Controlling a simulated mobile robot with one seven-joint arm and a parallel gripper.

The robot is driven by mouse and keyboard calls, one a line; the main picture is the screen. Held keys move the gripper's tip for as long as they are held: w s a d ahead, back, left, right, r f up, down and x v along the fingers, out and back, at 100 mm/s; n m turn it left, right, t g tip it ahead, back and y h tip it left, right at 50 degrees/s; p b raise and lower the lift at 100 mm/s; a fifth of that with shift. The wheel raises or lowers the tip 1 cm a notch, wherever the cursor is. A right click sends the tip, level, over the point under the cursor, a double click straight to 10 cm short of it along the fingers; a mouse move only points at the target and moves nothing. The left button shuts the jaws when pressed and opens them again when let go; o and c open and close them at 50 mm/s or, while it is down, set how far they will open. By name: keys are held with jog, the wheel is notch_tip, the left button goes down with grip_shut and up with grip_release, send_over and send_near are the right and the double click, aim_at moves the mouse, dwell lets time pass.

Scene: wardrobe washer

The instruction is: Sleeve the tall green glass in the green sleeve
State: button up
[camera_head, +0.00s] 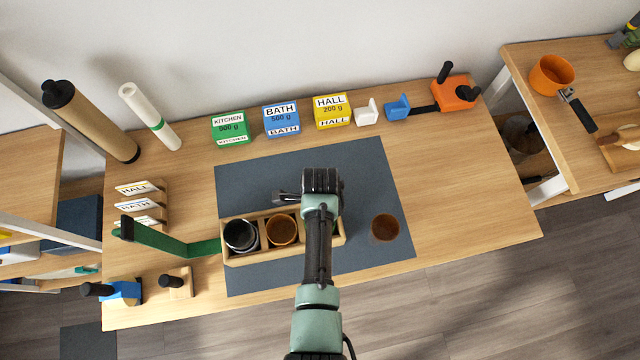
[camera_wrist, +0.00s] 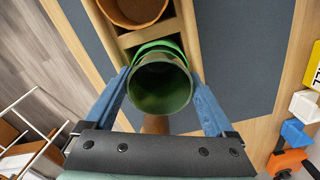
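My gripper (camera_wrist: 160,85) has its two blue fingers against opposite sides of the tall green glass (camera_wrist: 160,90), whose open mouth faces the wrist camera. The green sleeve (camera_wrist: 160,47) shows as a brighter green rim behind the glass, in a compartment of the wooden box (camera_head: 275,252). The glass overlaps the sleeve in the wrist view; I cannot tell whether its base is inside or above it. In the head view my gripper (camera_head: 322,182) is over the box's right end and hides the glass and sleeve.
The box's other compartments hold a dark cup (camera_head: 241,236) and an orange-brown cup (camera_head: 282,229). A brown glass (camera_head: 385,228) stands on the dark mat (camera_head: 350,165) right of the box. A green strip (camera_head: 165,240) adjoins the box's left end. Labelled blocks (camera_head: 282,118) line the back.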

jog(key=shift+o, duration=0.5)
jog(key=shift+r, duration=0.15)
notch_tip(320, 180, up, 13)
dwell(0.6)
